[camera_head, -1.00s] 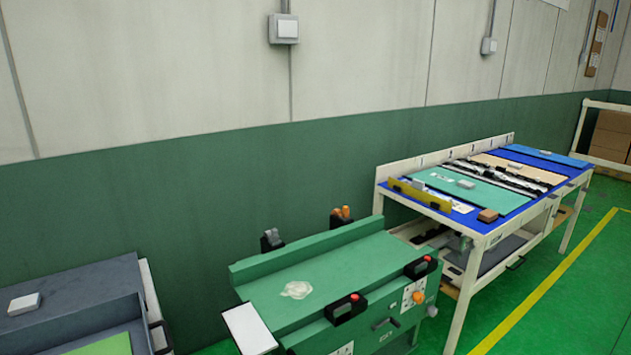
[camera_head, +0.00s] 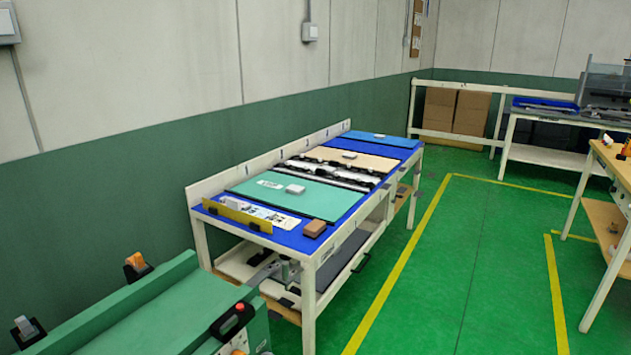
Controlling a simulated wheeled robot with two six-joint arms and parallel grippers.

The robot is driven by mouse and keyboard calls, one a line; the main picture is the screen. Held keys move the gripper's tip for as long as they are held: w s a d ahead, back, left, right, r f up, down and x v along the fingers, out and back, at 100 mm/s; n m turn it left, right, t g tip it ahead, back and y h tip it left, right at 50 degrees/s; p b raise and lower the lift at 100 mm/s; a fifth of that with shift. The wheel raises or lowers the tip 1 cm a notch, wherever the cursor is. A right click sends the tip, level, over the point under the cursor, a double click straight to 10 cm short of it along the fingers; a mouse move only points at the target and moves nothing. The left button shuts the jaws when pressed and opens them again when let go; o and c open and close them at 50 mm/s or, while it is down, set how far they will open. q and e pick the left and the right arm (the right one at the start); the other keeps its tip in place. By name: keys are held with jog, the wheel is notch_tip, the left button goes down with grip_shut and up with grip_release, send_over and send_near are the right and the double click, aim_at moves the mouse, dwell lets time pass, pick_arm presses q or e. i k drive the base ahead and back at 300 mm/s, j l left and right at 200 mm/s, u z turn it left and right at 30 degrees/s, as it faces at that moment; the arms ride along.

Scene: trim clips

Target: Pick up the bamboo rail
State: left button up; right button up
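A narrow mustard-yellow rail (camera_head: 238,214) lies along the near left end of the blue-topped workbench (camera_head: 285,238). It has small dark parts near its ends. It may be the bamboo rail, but I cannot tell for sure at this distance. Neither of my grippers is in view.
On the workbench are a teal panel (camera_head: 325,204), a tan panel (camera_head: 380,162), a brown block (camera_head: 315,228) and black-and-silver strips. A green machine (camera_head: 150,315) stands at near left. Green floor (camera_head: 450,270) is open to the right. Cardboard boxes (camera_head: 456,110) stand at the back.

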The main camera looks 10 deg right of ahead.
aim_at(319, 172)
jog(key=i+l+z, duration=0.3)
jog(key=i, duration=0.2)
jog(key=i+l+z, duration=0.2)
jog(key=i+z, duration=0.15)
jog(key=i, duration=0.15)
jog(key=i+z, duration=0.3)
jog(key=i, duration=0.25)
jog(key=i+l+u, duration=0.15)
jog(key=i+u, duration=0.25)
jog(key=i, duration=0.15)
jog(key=i+l+u, duration=0.4)
jog(key=i, duration=0.15)
jog(key=i+l+u, duration=0.35)
jog(key=i, duration=0.15)
